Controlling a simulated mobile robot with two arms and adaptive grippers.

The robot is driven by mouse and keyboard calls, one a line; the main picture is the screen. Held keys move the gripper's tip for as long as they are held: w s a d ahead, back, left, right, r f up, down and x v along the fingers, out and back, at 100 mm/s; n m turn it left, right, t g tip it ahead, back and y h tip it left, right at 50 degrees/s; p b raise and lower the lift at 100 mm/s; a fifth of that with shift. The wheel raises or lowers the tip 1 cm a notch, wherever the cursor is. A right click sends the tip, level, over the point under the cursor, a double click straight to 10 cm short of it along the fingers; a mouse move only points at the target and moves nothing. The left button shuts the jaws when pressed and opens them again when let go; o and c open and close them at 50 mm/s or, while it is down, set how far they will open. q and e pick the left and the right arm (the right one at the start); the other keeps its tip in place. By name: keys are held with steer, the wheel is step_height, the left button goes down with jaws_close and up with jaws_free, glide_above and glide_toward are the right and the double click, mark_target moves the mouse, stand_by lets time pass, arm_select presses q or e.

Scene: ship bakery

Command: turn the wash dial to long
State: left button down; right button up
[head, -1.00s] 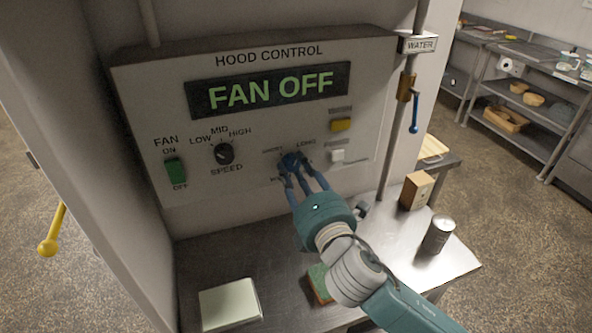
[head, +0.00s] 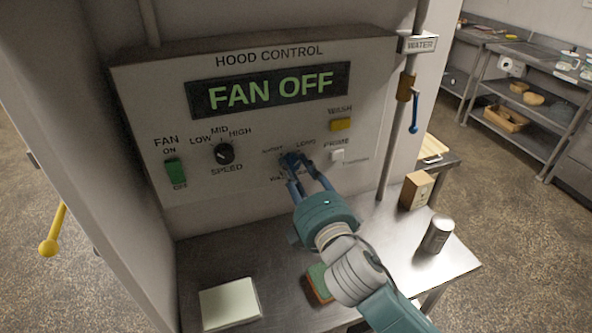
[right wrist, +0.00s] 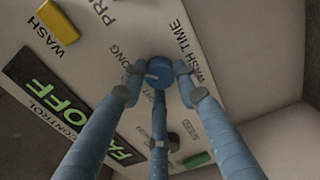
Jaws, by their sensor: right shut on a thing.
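The wash dial (right wrist: 159,73) is a small knob that looks blue in the right wrist view, between the SHORT and LONG labels on the hood control panel (head: 228,187). My right gripper (head: 294,162) is shut on the dial, and its blue fingers cover most of it in the head view. In the right wrist view the fingers (right wrist: 158,88) stand around the dial. A pale mark shows on the dial's left side there, with LONG up and left of it; I cannot tell the exact setting. The display (head: 270,91) reads FAN OFF. My left gripper is not in view.
The panel also has a green fan switch (head: 176,173), a black speed knob (head: 224,154), a yellow wash button (head: 341,125) and a white prime button (head: 337,155). Below, the steel counter holds a can (head: 437,234), a wooden box (head: 416,190), a sponge (head: 319,283) and a pale block (head: 230,303).

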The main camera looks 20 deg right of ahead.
steer(key=shift+f, duration=0.15)
steer(key=o, duration=1.2)
steer(key=shift+c, duration=0.2)
steer(key=s, duration=0.7)
steer(key=shift+s+d, duration=0.15)
steer(key=shift+s, duration=0.15)
